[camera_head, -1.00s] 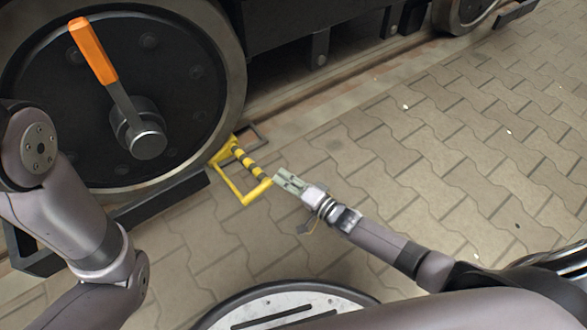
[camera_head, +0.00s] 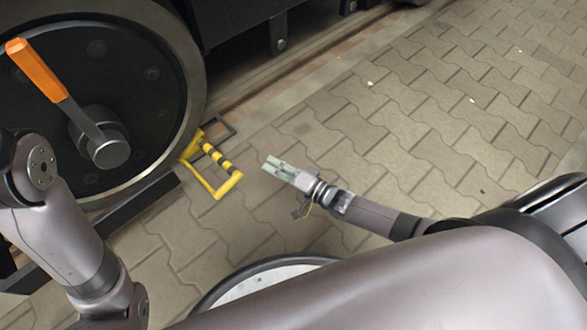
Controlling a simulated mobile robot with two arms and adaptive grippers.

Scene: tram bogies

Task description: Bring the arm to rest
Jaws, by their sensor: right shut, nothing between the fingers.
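My right arm reaches in from the lower right, and its gripper (camera_head: 271,165) is shut and empty above the paving. It is a short way to the right of a yellow frame with a black-striped bar (camera_head: 218,160), with a gap between them. The yellow frame sits at the foot of a large dark wheel (camera_head: 140,70). My left arm stands at the left edge of the view, and its gripper is not in view.
A lever with an orange handle (camera_head: 36,69) sticks out from the wheel hub. The dark bogie underside (camera_head: 235,20) runs along the top. A rail groove passes beneath it. The block paving (camera_head: 440,130) on the right is clear.

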